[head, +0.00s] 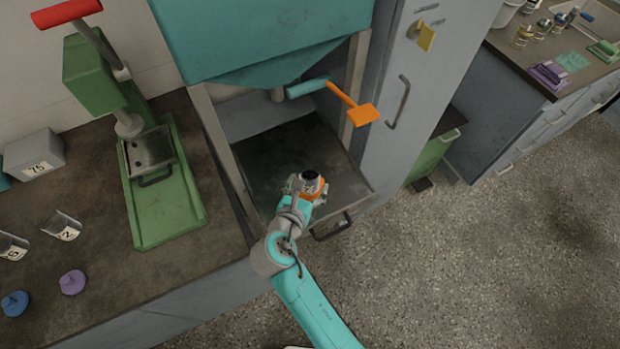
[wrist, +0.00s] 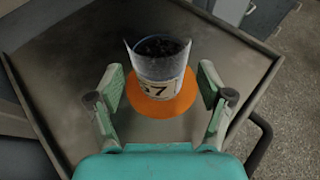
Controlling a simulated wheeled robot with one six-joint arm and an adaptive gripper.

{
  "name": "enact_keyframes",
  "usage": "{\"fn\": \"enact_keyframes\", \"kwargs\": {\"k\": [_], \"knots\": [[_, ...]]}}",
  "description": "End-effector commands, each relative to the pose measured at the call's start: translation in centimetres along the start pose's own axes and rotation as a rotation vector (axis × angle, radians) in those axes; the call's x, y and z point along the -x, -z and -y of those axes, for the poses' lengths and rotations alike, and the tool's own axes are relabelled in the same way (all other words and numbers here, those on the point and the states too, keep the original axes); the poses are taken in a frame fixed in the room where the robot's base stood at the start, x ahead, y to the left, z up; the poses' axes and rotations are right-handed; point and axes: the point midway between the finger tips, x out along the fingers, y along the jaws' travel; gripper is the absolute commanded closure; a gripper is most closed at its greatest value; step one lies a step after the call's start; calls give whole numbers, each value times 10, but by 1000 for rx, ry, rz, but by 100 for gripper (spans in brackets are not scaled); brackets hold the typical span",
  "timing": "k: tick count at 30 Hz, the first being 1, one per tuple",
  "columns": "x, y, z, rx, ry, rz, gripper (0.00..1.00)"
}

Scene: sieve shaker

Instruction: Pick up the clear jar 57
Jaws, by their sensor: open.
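The clear jar 57 (wrist: 158,66) stands upright in the wrist view, holding dark, grainy material, with a white label reading 57. It stands on an orange disc (wrist: 165,104) on a grey metal tray. In the head view the jar (head: 309,186) shows at the end of my arm, partly hidden by it. My gripper (wrist: 161,84) is open, with one finger on each side of the jar's lower part. Gaps show between both fingers and the jar. The jar's base is partly hidden by the label's lower edge and the viewing angle.
The metal tray (head: 345,187) has raised edges and a front handle. A teal hopper (head: 260,40) with an orange-handled lever (head: 350,103) hangs above it. A green press (head: 160,195) and other jars, including one marked 2 (head: 64,226), stand on the left counter.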

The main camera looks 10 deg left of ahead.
Motion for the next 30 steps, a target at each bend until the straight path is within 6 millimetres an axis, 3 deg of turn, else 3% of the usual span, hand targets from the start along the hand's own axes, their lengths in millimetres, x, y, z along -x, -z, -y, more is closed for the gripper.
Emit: {"fn": "enact_keyframes", "kwargs": {"k": [5, 13, 21, 23, 30], "knots": [[-18, 0, 0, 0, 1, -1, 21], [-21, 0, 0, 0, -1, 0, 21], [-20, 0, 0, 0, -1, -1, 88], [-20, 0, 0, 0, -1, 0, 97], [-20, -2, 0, -1, -1, 0, 97]]}}
